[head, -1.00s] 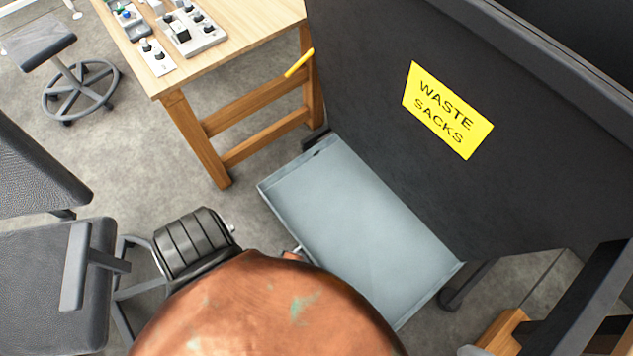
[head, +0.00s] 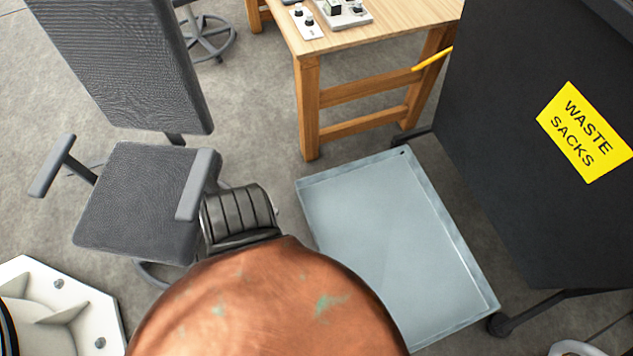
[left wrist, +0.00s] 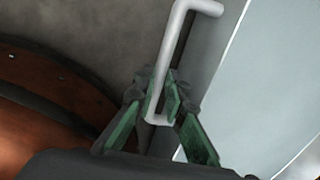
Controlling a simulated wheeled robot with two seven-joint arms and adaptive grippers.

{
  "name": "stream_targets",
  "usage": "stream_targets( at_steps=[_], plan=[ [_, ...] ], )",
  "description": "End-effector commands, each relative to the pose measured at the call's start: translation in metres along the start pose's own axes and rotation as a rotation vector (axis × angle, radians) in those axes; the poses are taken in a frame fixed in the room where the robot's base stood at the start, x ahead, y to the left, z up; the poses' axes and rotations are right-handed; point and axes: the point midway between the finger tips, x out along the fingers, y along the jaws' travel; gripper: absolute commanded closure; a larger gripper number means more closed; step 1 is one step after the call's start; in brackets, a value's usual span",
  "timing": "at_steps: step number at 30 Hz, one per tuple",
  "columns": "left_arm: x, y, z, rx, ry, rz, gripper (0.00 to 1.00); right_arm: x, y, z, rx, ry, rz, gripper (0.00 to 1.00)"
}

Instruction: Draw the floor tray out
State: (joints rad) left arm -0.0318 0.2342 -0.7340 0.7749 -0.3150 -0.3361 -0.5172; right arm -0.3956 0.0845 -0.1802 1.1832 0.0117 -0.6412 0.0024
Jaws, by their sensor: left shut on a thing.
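The floor tray (head: 375,240) is a shallow pale blue-grey metal tray with a low rim. It lies on the floor in the head view, beside the black waste sacks bin (head: 520,180). Its near left edge is hidden by a round copper-coloured shape. In the left wrist view the tray (left wrist: 265,75) fills the right side, with a bent pale metal handle (left wrist: 176,42) along its side. My left gripper (left wrist: 167,98) has its green-padded fingers shut on that handle. The head view hides this gripper. My right gripper is in neither view.
An office chair (head: 145,200) stands left of the tray. A wooden workbench (head: 308,100) stands behind it, with a yellow bar at its right side. A caster (head: 500,324) sits by the tray's near right corner. Grey floor shows between chair and bench.

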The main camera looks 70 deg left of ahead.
Motion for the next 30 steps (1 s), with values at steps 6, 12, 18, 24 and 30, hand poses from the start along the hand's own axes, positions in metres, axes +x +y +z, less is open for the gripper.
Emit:
stream_targets(
  at_steps=[6, 12, 18, 24, 30],
  plan=[
    [0.0002, 0.0019, 0.0039, -0.001, -0.006, 0.003, 1.0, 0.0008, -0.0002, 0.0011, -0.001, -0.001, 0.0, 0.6],
    [0.0001, 0.0027, 0.0052, -0.003, -0.007, 0.004, 1.0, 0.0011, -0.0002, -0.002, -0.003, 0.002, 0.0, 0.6],
    [0.0001, 0.0027, 0.005, -0.003, -0.006, 0.004, 0.81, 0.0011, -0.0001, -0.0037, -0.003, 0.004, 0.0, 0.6],
    [0.0, 0.0011, 0.0031, -0.002, -0.003, 0.001, 0.71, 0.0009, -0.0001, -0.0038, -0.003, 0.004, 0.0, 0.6],
    [-0.0002, 0.0004, 0.0023, -0.002, -0.002, 0.0, 0.71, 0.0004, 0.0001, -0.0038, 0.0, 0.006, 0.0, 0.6]
  ],
)
